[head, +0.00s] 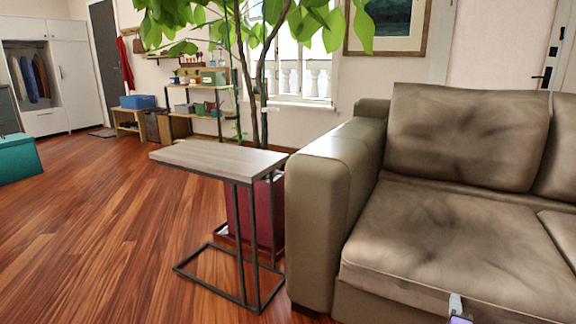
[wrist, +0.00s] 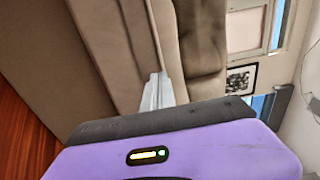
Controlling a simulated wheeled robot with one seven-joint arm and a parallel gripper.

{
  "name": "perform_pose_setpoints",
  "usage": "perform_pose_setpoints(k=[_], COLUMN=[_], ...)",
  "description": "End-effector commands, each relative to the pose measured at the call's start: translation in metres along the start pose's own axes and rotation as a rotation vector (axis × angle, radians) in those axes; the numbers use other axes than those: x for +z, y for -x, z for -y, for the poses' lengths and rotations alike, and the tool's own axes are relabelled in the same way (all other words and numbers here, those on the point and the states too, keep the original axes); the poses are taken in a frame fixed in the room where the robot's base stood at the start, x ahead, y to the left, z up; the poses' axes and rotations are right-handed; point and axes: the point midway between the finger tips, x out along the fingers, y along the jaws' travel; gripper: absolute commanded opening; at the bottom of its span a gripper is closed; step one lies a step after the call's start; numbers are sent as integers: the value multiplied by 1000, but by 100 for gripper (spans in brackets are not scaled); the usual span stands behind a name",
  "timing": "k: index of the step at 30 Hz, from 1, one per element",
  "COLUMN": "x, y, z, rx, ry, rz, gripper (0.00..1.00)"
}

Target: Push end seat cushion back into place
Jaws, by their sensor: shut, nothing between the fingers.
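The end seat cushion (head: 440,235) is brown-grey and wrinkled. It lies on the sofa between the left armrest (head: 325,195) and the neighbouring seat cushion (head: 562,232). Its front edge shows above the sofa base, with a dark gap below it. My gripper (head: 455,300) is at the bottom of the head view, at the cushion's front edge, with its fingers shut and empty. In the wrist view my shut fingers (wrist: 158,88) point at the sofa's brown upholstery (wrist: 105,40). I cannot tell whether they touch the cushion.
A back cushion (head: 465,135) stands behind the seat. A small side table (head: 220,158) with a dark metal frame stands left of the armrest, in front of a red planter (head: 255,210) with a leafy plant. The wooden floor (head: 90,220) at the left is mostly clear.

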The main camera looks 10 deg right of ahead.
Motion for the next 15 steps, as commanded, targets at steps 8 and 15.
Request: perform_pose_setpoints(k=[8, 15], x=[0, 0], y=[25, 51], z=[3, 2], rx=[2, 3], ry=[0, 1], rz=[1, 1], gripper=[0, 0])
